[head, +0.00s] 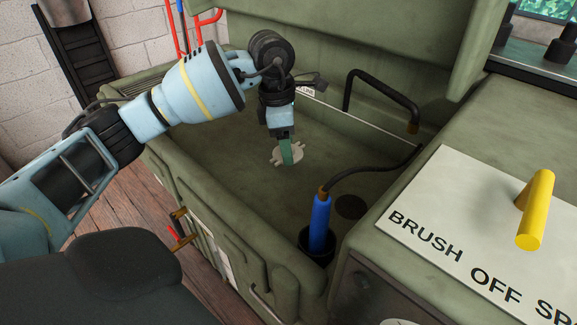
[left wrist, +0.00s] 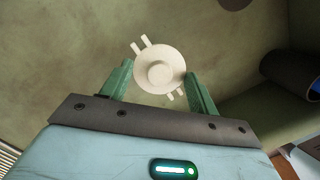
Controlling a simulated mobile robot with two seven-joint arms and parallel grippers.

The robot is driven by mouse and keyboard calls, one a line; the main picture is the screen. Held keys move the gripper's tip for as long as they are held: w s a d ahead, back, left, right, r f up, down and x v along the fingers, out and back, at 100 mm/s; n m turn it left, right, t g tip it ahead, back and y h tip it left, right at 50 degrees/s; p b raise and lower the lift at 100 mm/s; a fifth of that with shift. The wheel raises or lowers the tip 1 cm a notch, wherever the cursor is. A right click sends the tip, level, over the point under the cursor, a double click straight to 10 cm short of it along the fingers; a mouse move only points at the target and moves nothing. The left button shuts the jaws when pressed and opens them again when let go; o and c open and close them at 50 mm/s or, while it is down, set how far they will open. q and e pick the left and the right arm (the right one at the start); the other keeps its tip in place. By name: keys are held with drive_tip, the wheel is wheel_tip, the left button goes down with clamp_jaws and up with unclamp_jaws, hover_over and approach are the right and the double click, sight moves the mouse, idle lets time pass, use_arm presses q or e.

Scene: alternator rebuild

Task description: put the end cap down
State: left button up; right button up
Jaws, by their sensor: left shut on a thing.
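The end cap (head: 289,156) is a pale, round piece with small lugs, held over the basin of the green wash station. It also shows in the left wrist view (left wrist: 159,68), between the two green fingers. My left gripper (head: 286,150) points down into the basin and is shut on the end cap. The basin floor (head: 235,140) lies below it; I cannot tell whether the cap touches the floor. My right gripper is not in view.
A blue brush (head: 319,222) with a black hose stands in a dark holder at the basin's front right. A black bent spout (head: 385,88) rises at the back. A yellow handle (head: 535,210) sits on the right panel. The basin's left floor is clear.

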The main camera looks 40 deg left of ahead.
sight(289, 177)
use_arm(q)
drive_tip(key=shift+w+f+b, duration=0.1)
drive_tip(key=shift+f+b, duration=0.3)
drive_tip(key=shift+f, duration=2.9)
drive_tip(key=shift+f, duration=0.1)
drive_tip(key=o, duration=1)
drive_tip(key=shift+o, duration=0.2)
drive_tip(key=r, duration=0.4)
drive_tip(key=a+r+p, duration=0.1)
drive_tip(key=r, duration=0.3)
drive_tip(key=s+r, duration=0.1)
drive_tip(key=r, duration=0.3)
drive_tip(key=shift+a+p, duration=0.2)
drive_tip(key=shift+p, duration=0.1)
